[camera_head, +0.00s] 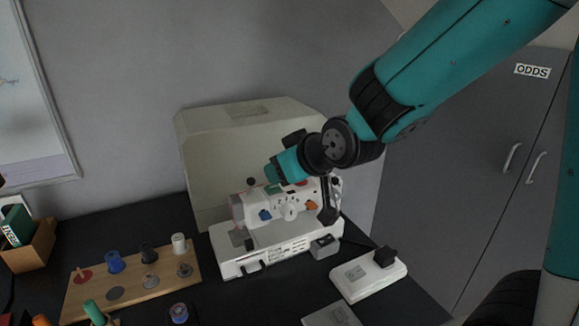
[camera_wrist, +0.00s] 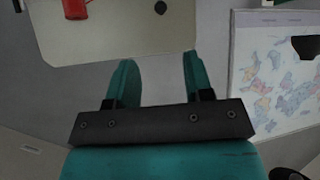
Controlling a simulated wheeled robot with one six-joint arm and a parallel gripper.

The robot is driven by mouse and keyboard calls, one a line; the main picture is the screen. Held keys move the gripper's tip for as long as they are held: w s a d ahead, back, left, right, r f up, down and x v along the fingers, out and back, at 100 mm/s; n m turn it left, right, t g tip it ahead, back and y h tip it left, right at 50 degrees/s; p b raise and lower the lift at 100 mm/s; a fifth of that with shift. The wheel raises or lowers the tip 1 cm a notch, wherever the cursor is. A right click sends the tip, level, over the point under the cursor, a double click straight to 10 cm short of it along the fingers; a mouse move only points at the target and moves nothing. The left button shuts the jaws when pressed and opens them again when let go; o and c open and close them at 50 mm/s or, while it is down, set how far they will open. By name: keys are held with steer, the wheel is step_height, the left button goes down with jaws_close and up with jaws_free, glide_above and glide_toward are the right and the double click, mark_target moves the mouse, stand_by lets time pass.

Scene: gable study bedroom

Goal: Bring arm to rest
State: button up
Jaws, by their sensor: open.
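My teal and black arm reaches in from the upper right in the head view, and its end hangs in front of the sewing machine. My gripper (camera_wrist: 157,82) shows in the wrist view with its two teal fingers apart and nothing between them. In the head view the fingers are hard to make out. The white sewing machine (camera_head: 265,245) stands on the dark desk in front of a beige cover (camera_head: 205,150). My arm hides part of both.
A wooden spool board (camera_head: 130,283) lies left of the machine. A white power strip (camera_head: 368,273) with a black plug lies to its right. A wooden box (camera_head: 32,248) stands at the far left. Grey cabinet doors (camera_head: 470,170) stand at the right. A map (camera_wrist: 280,75) hangs on the wall.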

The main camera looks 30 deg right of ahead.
steer(key=shift+v, duration=0.8)
